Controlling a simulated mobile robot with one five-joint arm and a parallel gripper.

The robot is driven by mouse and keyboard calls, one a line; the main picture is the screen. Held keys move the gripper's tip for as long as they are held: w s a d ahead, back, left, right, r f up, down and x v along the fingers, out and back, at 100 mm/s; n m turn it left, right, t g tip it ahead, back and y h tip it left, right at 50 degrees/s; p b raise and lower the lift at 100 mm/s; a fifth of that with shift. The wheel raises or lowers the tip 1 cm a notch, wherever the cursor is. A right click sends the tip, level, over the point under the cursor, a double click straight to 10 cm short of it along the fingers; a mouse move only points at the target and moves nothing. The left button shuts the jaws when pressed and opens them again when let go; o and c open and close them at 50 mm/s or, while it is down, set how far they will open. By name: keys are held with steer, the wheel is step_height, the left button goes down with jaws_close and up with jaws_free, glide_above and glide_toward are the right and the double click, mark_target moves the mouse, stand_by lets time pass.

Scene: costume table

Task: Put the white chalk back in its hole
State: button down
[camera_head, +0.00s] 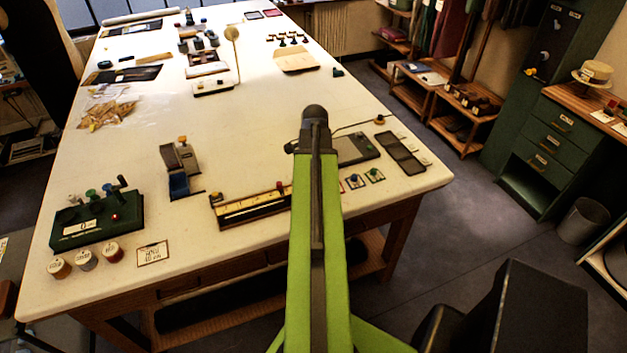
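I cannot pick out the white chalk for certain in the head view. A dark green block (97,221) with a white label and several coloured pegs on top stands at the table's front left; it may be the holder, but no empty hole can be made out. My gripper (315,115) is at the far end of my green arm, over the table's middle right, well right of the block. I see it from behind, so its fingers and anything between them are hidden.
The long white table (240,130) has a clear middle. A blue-and-grey device (180,168), a long ruled box (250,205) and a dark flat case (400,152) stand near the front.

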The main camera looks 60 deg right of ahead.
steer(key=shift+f+b, duration=0.55)
stand_by(0.5)
steer(key=c, duration=1.2)
jaws_free()
steer(key=shift+c, duration=0.2)
steer(key=shift+r, duration=0.1)
steer(key=shift+s+r+p, duration=0.1)
steer(key=shift+r+p, duration=3.35)
steer(key=shift+p, duration=0.1)
